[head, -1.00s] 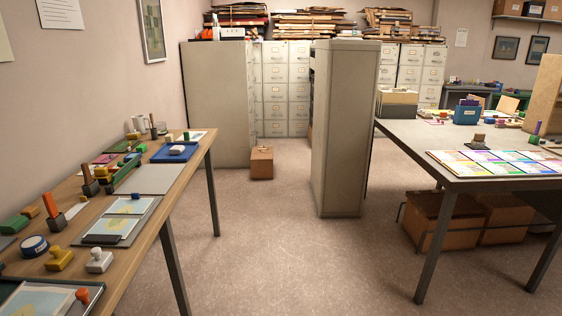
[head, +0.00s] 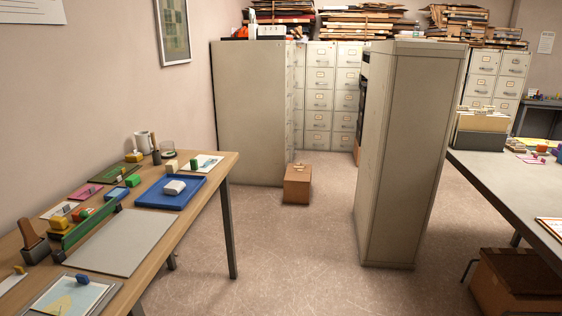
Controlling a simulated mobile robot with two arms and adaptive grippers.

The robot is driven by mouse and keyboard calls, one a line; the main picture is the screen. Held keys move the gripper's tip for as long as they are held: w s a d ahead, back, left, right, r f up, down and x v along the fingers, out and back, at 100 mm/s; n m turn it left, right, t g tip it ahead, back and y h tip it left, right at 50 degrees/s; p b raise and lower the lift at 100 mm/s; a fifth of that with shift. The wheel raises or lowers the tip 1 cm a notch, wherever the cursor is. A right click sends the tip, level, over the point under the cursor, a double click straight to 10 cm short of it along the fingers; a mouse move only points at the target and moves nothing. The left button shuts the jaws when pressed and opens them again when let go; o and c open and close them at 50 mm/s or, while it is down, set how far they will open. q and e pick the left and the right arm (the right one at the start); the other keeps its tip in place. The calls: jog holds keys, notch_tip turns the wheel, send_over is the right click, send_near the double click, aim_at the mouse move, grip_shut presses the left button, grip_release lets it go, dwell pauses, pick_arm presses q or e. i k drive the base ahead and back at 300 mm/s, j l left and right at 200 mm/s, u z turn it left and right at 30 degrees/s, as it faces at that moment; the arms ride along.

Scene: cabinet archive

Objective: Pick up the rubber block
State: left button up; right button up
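A small white block with rounded edges (head: 174,187) lies in a shallow blue tray (head: 154,204) near the far end of the wooden table on the left. It looks like a rubber block, but I cannot tell for sure. Neither of my grippers is in view.
The wooden table (head: 218,164) runs along the left wall, with a grey mat (head: 125,242) and a mug (head: 142,141). A tall cabinet (head: 410,160) stands right of centre. A carton (head: 297,184) sits on the floor.

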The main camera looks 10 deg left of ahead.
aim_at(171, 167)
jog(key=i+u, duration=0.1)
jog(key=i, duration=0.45)
jog(key=i+l+u, duration=0.15)
jog(key=i, duration=0.45)
jog(key=i+l+u, duration=0.1)
jog(key=i, duration=0.45)
